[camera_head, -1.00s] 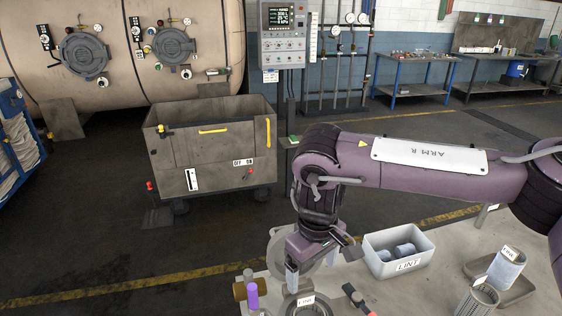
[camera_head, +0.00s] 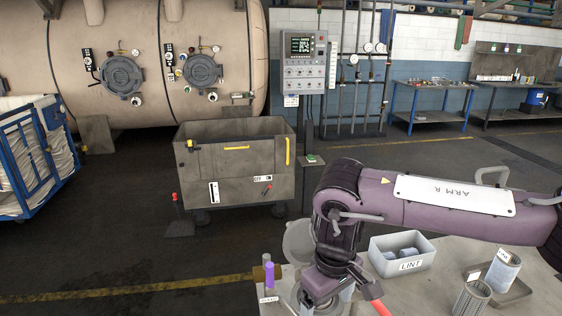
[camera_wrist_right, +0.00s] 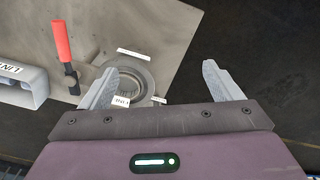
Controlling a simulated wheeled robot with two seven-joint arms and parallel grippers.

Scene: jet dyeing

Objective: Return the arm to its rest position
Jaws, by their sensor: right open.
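My right arm (camera_head: 440,200), purple and marked ARM R, reaches in from the right in the head view. Its wrist hangs down over the near work table (camera_head: 430,295). My right gripper (camera_wrist_right: 161,80) is open in the wrist view, its two grey fingers wide apart with nothing held. Below it in that view lies a round metal fitting (camera_wrist_right: 130,75) in the table top, beside the left finger. In the head view the wrist partly hides the fitting and the fingers. My left gripper is not in view.
A grey LINT bin (camera_head: 402,262) and mesh cylinders (camera_head: 472,299) stand on the table. A red handle (camera_wrist_right: 62,42) rises near the fitting. A cart (camera_head: 238,185) stands beyond, with open floor between.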

